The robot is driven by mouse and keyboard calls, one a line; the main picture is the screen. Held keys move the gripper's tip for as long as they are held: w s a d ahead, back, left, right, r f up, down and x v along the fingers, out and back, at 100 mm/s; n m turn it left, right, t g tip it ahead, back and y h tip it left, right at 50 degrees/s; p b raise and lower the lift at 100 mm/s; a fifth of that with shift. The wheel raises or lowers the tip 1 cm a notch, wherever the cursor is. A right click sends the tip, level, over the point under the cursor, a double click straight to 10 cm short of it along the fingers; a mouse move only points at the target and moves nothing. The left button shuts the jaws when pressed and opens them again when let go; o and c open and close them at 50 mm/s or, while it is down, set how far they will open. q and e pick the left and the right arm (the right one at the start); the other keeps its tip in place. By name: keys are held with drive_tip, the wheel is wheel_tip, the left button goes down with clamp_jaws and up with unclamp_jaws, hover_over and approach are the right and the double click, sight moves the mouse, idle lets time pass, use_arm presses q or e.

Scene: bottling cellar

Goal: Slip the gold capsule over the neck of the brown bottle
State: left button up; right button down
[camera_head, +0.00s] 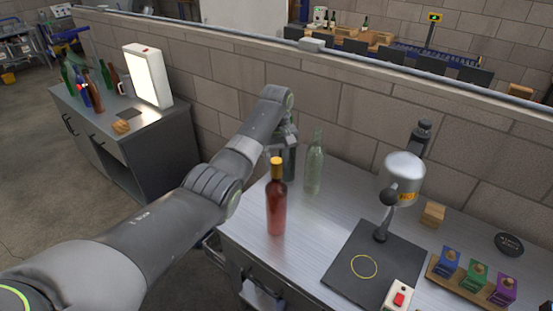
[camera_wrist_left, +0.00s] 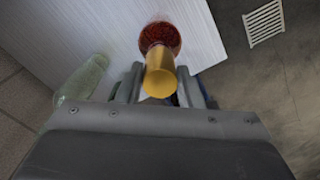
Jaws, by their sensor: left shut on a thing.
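The brown bottle (camera_head: 277,212), reddish in this light, stands upright near the table's left front edge. The gold capsule (camera_head: 277,168) sits in line over its neck, its lower edge close to the shoulder; no bare neck shows. My left gripper (camera_head: 287,146) reaches in from behind the bottle, partly hidden. In the left wrist view the gold capsule (camera_wrist_left: 160,76) lies between the fingers of my left gripper (camera_wrist_left: 160,84), which is shut on it, with the bottle (camera_wrist_left: 160,38) directly beyond. My right gripper is out of view.
A clear green bottle (camera_head: 313,165) stands close behind, to the right. A dark stand (camera_head: 345,278) with a metal capping head, a wooden block (camera_head: 432,214) and a rack of coloured blocks (camera_head: 440,270) fill the right side. A block wall (camera_head: 345,105) runs behind.

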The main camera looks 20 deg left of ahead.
use_arm(q)
drive_tip(key=o, duration=0.7)
drive_tip(key=shift+c, duration=0.2)
